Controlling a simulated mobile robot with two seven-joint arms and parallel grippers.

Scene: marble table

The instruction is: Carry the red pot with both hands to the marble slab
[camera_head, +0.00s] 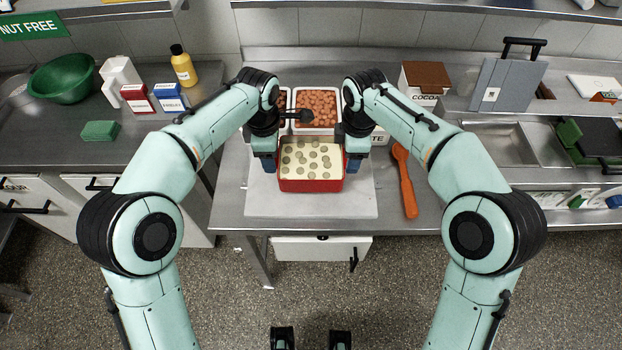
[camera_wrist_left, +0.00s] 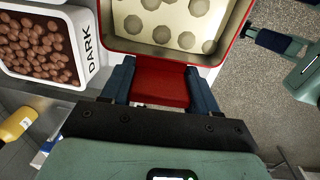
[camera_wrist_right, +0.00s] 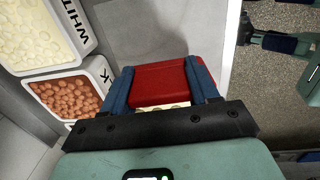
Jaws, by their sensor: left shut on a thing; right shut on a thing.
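The red pot (camera_head: 311,185) is rectangular and holds a cream-coloured filling dotted with round grey-green pieces. In the head view it appears over the pale marble slab (camera_head: 262,203); I cannot tell whether it touches it. My left gripper (camera_head: 264,160) is shut on the pot's left handle, a red block that shows between the fingers in the left wrist view (camera_wrist_left: 160,88). My right gripper (camera_head: 357,158) is shut on the right handle, also red between the fingers in the right wrist view (camera_wrist_right: 163,80). The pot looks about level.
Tubs of brown pieces (camera_head: 317,108) stand just behind the pot, partly hidden by my arms. An orange spatula (camera_head: 404,180) lies right of the slab. A cocoa box (camera_head: 424,85) stands behind. The slab's front strip is bare, near the table's front edge.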

